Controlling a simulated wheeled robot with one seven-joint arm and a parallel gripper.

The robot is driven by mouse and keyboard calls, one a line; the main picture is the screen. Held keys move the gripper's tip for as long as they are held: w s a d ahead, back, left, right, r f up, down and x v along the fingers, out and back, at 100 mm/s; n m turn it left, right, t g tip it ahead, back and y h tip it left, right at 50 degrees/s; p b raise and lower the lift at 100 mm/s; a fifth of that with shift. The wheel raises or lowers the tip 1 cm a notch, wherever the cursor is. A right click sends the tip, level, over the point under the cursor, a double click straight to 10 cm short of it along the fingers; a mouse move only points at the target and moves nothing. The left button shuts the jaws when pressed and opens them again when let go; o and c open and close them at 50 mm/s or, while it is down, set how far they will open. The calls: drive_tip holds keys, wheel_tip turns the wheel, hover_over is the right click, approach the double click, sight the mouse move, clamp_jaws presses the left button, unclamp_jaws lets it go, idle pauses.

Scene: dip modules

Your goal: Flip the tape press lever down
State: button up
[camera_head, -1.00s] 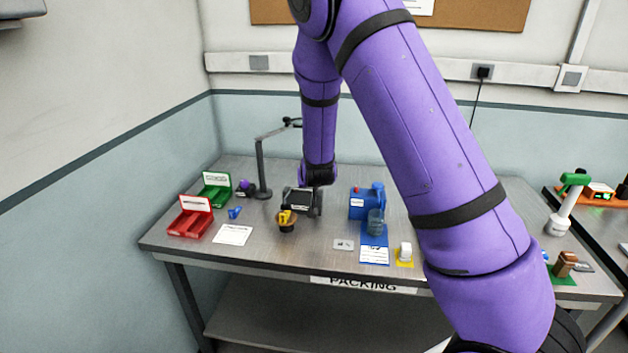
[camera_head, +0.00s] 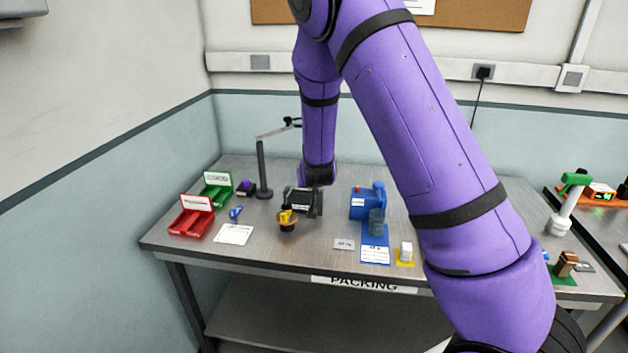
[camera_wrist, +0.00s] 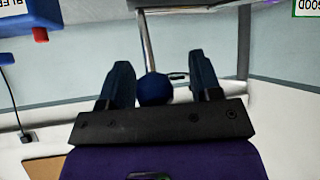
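In the wrist view, which is upside down, my gripper (camera_wrist: 158,67) is open, with its two dark fingers either side of a dark blue ball knob (camera_wrist: 155,90). The knob sits at the end of a thin grey rod (camera_wrist: 147,38), which looks like the tape press lever, standing roughly upright. There is clear space between the knob and the right finger; whether the left finger touches it I cannot tell. In the head view my dark gripper (camera_head: 303,201) is over the middle of the bench and hides the lever. The press body cannot be made out.
A blue machine with a red button (camera_head: 366,202) stands right of my gripper. A brown bowl-like item with a yellow part (camera_head: 287,220) is in front. A lamp stand (camera_head: 263,170), green bin (camera_head: 217,188) and red bin (camera_head: 192,222) are left. Bench space (camera_head: 320,258) at the front is clear.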

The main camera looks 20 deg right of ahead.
drive_tip(key=v, duration=1)
drive_tip(key=shift+s+r, duration=0.2)
drive_tip(key=shift+s, duration=0.15)
drive_tip(key=shift+a+r, duration=0.1)
drive_tip(key=s+a+r+n+g+y, duration=0.25)
drive_tip(key=s+r+y, duration=0.25)
drive_tip(key=s+r, duration=1)
drive_tip(key=s+d+r+g, duration=0.1)
drive_tip(key=s+r, duration=0.1)
drive_tip(key=s, duration=0.7)
drive_tip(key=s+d+r+g+h, duration=0.1)
drive_tip(key=s+r, duration=0.2)
drive_tip(key=s, duration=0.7)
drive_tip(key=shift+n, duration=0.45)
